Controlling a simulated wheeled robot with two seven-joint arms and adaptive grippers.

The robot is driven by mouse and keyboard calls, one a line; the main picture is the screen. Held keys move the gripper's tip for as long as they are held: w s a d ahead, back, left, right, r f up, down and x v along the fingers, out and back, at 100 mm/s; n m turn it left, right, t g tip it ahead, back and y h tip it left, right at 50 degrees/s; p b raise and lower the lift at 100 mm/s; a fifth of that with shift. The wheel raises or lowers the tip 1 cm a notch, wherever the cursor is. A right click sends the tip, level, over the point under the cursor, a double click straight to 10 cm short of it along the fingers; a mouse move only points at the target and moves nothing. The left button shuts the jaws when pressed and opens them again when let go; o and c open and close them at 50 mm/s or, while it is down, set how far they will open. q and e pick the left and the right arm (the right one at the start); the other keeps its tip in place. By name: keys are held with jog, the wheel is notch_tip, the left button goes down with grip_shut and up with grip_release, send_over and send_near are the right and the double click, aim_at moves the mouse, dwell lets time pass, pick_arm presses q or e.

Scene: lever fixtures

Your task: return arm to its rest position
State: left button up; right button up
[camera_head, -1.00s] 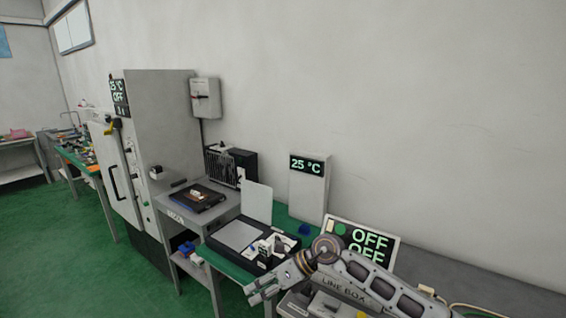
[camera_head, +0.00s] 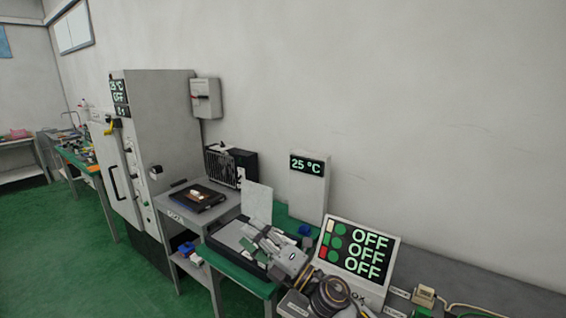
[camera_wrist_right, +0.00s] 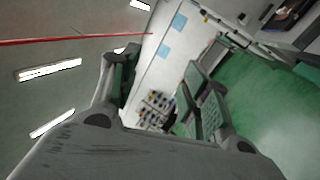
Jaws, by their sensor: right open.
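My right gripper (camera_head: 262,242) is in the lower middle of the head view, raised in front of the black device on the green bench, and it hides part of that device. In the right wrist view its two fingers (camera_wrist_right: 158,98) stand apart with nothing between them. Beyond them are a wall, a green floor and bright ceiling lights. The right arm's links come up from the bottom edge of the head view. My left gripper is not in view.
A panel reading OFF on several lines (camera_head: 356,250) stands right of my right gripper. Behind are a box reading 25 °C (camera_head: 308,190) and an upright pale plate (camera_head: 258,203). A tall grey cabinet (camera_head: 165,140) stands left, with a wall switch box (camera_head: 206,98) beside it. Green floor (camera_head: 60,250) is clear at lower left.

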jog(key=w+d+f+m+t+h, duration=0.2)
jog(key=d+f+m+t+h, duration=0.15)
jog(key=d+m+h, duration=0.45)
jog(key=w+d+f+m+t+h, duration=0.2)
jog(key=d+m+t+h, duration=0.25)
jog(key=d+m, duration=0.4)
jog(key=s+d+f+m+g+h, duration=0.3)
jog(key=s+d+f+m+g, duration=0.15)
jog(key=f, duration=0.25)
jog(key=s+d+f+m+g+h, duration=0.3)
jog(key=d+f+m, duration=0.15)
jog(key=f, duration=0.25)
jog(key=s+d+f+m+g, duration=0.2)
jog(key=s+f+g, duration=0.35)
jog(key=s, duration=0.45)
jog(key=s+d+f+m+g, duration=0.2)
jog(key=s+f+g, duration=0.3)
jog(key=s, duration=0.6)
notch_tip(320, 180, down, 35)
jog(key=s, duration=0.3)
jog(key=s+d+f, duration=0.2)
jog(key=s+f, duration=0.7)
jog(key=s, duration=0.1)
jog(key=s+d+f+g, duration=0.1)
jog(key=s+d+f, duration=0.1)
jog(key=s+f, duration=0.8)
jog(key=shift+s, duration=0.65)
jog(key=shift+d, duration=0.1)
